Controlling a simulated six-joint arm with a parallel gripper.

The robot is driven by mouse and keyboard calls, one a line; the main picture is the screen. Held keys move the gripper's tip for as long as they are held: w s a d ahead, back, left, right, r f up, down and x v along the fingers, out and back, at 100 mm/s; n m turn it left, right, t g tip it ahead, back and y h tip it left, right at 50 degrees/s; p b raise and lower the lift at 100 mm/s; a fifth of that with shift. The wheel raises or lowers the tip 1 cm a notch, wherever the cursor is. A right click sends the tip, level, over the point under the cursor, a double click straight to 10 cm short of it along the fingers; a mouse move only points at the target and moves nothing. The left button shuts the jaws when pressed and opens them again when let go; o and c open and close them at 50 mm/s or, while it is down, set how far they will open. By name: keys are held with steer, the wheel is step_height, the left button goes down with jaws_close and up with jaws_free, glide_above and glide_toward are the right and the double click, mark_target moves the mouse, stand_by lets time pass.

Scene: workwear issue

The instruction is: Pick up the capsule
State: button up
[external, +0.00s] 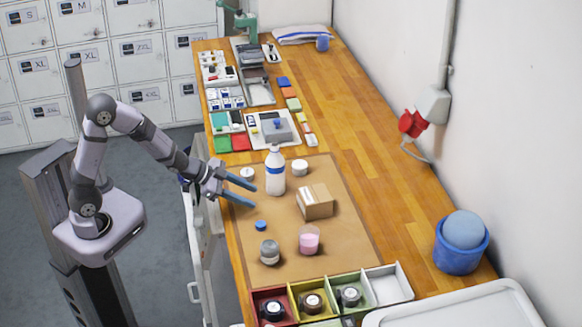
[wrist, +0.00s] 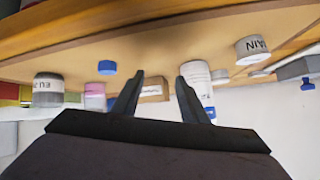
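I cannot tell for sure which thing is the capsule. A small blue round piece (external: 261,226) lies on the brown mat (external: 345,245); it also shows in the wrist view (wrist: 107,67). A grey-and-white labelled jar (external: 269,252) and a pink cup (external: 309,240) stand nearer the front. A white bottle with a blue band (external: 275,172), a cardboard box (external: 315,201) and two small white round containers (external: 300,167) (external: 247,174) are also on the mat. My gripper (external: 254,197) is open and empty at the mat's left side, its blue fingers pointing towards the box.
A divided tray (external: 382,285) with dark round items in several compartments stands at the front. A blue bucket (external: 459,253) holds a blue ball at right. Trays of small parts (external: 273,130) fill the back left.

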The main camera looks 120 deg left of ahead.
mark_target(259, 179)
steer(key=s+a+t, duration=0.1)
steer(key=s+a, duration=0.1)
steer(key=s+a+t+y, duration=0.1)
steer(key=s+a, duration=0.1)
steer(key=s, duration=0.1)
steer(key=s+a+n+t, duration=0.1)
steer(key=s+a, duration=0.1)
steer(key=shift+s+a+y+b, duration=0.15)
steer(key=shift+a+y+b, duration=0.15)
steer(key=shift+a, duration=0.05)
steer(key=s+t, duration=0.1)
steer(key=s, duration=0.1)
steer(key=s+r+t+y, duration=0.1)
steer(key=s, duration=0.2)
steer(key=s+r+n+t, duration=0.1)
steer(key=s, duration=0.2)
steer(key=shift+s+a+b, duration=0.15)
steer(key=shift+a+b, duration=0.15)
steer(key=f, duration=0.3)
steer(key=shift+w+f, duration=0.25)
steer(key=shift+f, duration=0.5)
steer(key=shift+p+x, duration=1.85)
steer(key=shift+x, duration=4.15)
steer(key=shift+a+r, duration=0.1)
steer(key=shift+c, duration=0.4)
steer(key=c, duration=0.6)
